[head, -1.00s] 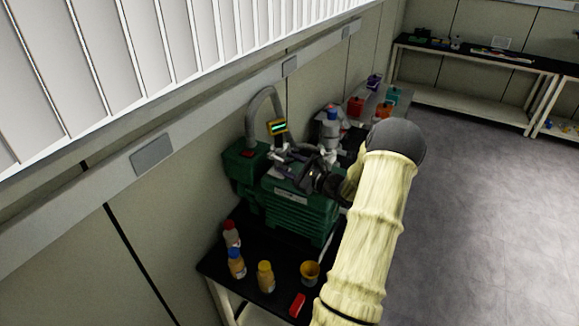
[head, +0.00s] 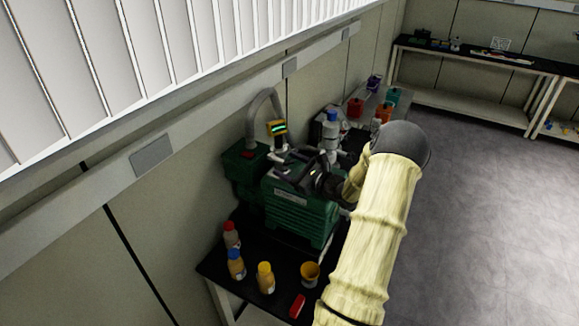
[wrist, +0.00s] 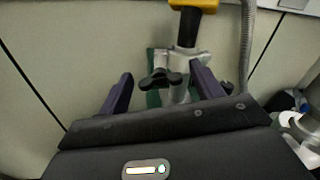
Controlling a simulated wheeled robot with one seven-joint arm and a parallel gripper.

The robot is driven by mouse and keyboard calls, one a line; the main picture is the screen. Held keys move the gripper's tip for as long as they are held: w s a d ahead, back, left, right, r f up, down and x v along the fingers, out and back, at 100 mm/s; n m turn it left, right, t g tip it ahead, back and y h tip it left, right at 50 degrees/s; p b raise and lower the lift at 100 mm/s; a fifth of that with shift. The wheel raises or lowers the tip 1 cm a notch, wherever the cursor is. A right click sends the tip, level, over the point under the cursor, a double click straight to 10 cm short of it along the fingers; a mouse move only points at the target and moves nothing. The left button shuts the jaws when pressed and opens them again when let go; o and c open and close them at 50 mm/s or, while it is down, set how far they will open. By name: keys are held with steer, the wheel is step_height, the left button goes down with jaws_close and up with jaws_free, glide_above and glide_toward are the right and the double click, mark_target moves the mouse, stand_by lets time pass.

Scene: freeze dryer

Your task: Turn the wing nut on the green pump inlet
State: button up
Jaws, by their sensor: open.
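The green pump (head: 300,212) stands on a black-topped bench in the head view. Its metal inlet fitting (wrist: 183,62) rises under a yellow-cased gauge in the wrist view. A dark wing nut (wrist: 160,79) sticks out from the left of the fitting. My gripper (wrist: 160,72) is open, with its two purple fingers apart and nothing held. In the picture the wing nut lies between the fingertips; whether it is within their reach in depth I cannot tell. In the head view my gripper (head: 292,168) is over the top of the pump, and the wing nut is not clear there.
Several bottles, a yellow cup (head: 310,272) and a red object (head: 297,306) are on the bench's near end. Open floor (head: 480,200) lies to the right.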

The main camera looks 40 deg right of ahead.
steer(key=shift+s, duration=0.15)
steer(key=b+v, duration=0.6)
steer(key=v, duration=1.1)
steer(key=w+a+f+n+g+y, duration=0.25)
steer(key=a+n+g, duration=0.3)
steer(key=a, duration=0.55)
steer(key=w+a+f+n+g+y, duration=0.1)
steer(key=a+f+n+g+y, duration=0.15)
steer(key=a+n+g, duration=0.65)
steer(key=s+a+n+h, duration=0.3)
steer(key=a+n+h, duration=0.1)
steer(key=a+n, duration=0.4)
steer(key=s+a+f+n+h, duration=0.1)
steer(key=s+a+n+h, duration=0.2)
steer(key=a+n+h, duration=0.2)
steer(key=a+n, duration=0.2)
steer(key=a, duration=0.2)
steer(key=shift+a+n, duration=0.25)
steer(key=shift+n, duration=0.1)
